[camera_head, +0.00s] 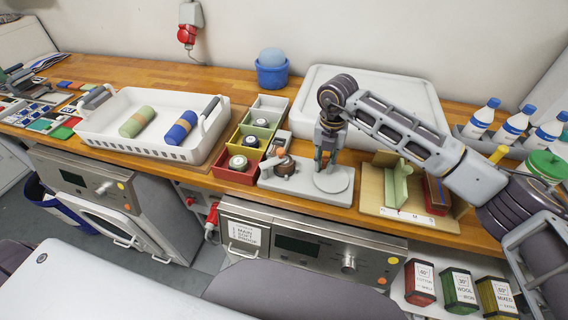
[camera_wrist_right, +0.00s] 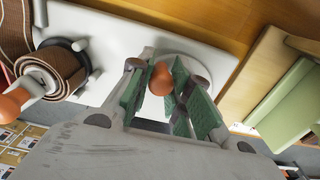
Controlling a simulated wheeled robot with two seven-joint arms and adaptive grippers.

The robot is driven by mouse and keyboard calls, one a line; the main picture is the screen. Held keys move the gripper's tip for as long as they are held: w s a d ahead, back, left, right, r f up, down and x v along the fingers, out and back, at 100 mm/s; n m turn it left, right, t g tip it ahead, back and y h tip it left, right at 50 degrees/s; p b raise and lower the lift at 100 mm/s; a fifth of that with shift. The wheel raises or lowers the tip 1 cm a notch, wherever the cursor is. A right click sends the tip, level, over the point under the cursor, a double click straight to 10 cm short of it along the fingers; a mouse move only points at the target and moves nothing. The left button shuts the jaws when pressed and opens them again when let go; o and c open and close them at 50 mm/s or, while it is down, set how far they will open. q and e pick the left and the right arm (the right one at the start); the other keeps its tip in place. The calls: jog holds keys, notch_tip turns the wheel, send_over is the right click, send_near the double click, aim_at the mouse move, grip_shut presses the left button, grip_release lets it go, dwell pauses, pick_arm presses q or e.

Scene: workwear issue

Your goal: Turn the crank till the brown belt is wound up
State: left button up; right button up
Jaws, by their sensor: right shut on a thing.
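The winder has a light grey base (camera_head: 303,190) on the bench, with a round plate (camera_head: 333,180) at its right. The brown belt (camera_head: 284,166) is coiled on the spool at the left of the base. In the right wrist view the coiled belt (camera_wrist_right: 55,78) has a loose strip running up the left edge. My right gripper (camera_head: 325,162) points down over the round plate. In the right wrist view its green-padded fingers (camera_wrist_right: 160,88) are shut on an orange-brown knob (camera_wrist_right: 160,76). The crank's arm under the knob is hidden. I do not make out my left gripper.
Red, yellow and green bins (camera_head: 235,172) with rolls stand left of the winder. A white basket (camera_head: 110,145) holds a green and a blue roll. A wooden stand (camera_head: 375,190) is close on the right. A large white lid (camera_head: 400,95) lies behind.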

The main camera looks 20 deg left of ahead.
aim_at(318, 178)
jog(key=shift+s+a, duration=0.55)
jog(key=shift+s, duration=0.1)
jog(key=shift+f, duration=0.1)
jog(key=shift+s+a, duration=0.15)
jog(key=shift+s, duration=0.75)
jog(key=shift+s, duration=0.65)
jog(key=shift+d, duration=0.2)
